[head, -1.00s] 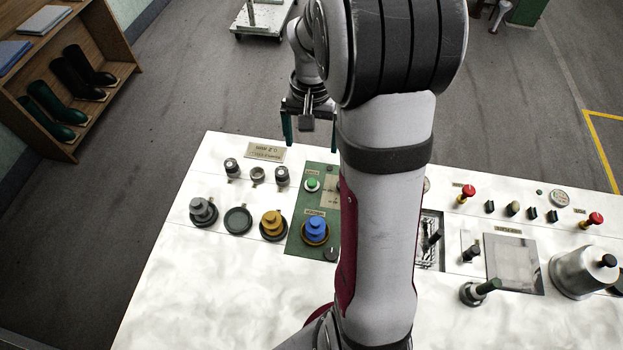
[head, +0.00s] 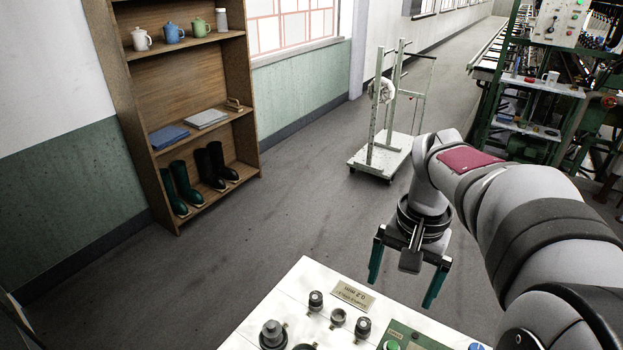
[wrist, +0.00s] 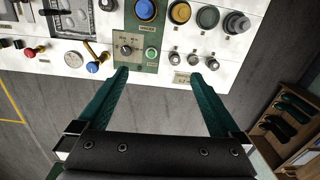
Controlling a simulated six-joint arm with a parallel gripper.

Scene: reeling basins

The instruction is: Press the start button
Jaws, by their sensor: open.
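A small green button (wrist: 151,53) sits on a green plate (wrist: 122,66) in the console top; I cannot read its label. It also shows at the bottom edge of the head view (head: 391,345). A larger blue button (wrist: 145,9) is on the same plate, and a dark rotary knob (wrist: 126,50) is beside the green button. My gripper (head: 404,288) is open and empty, fingers pointing down, near the console's far edge. In the wrist view my gripper (wrist: 158,76) has its fingertips apart, with the green button beyond the gap, nearer the left finger. I see no contact.
The white console top (head: 290,300) carries several dark knobs close by. In the wrist view a yellow button (wrist: 180,13), a red knob (wrist: 93,67) and lever handles stand around the plate. A shelf (head: 190,110) with boots and a wheeled cart (head: 385,160) stand beyond open floor.

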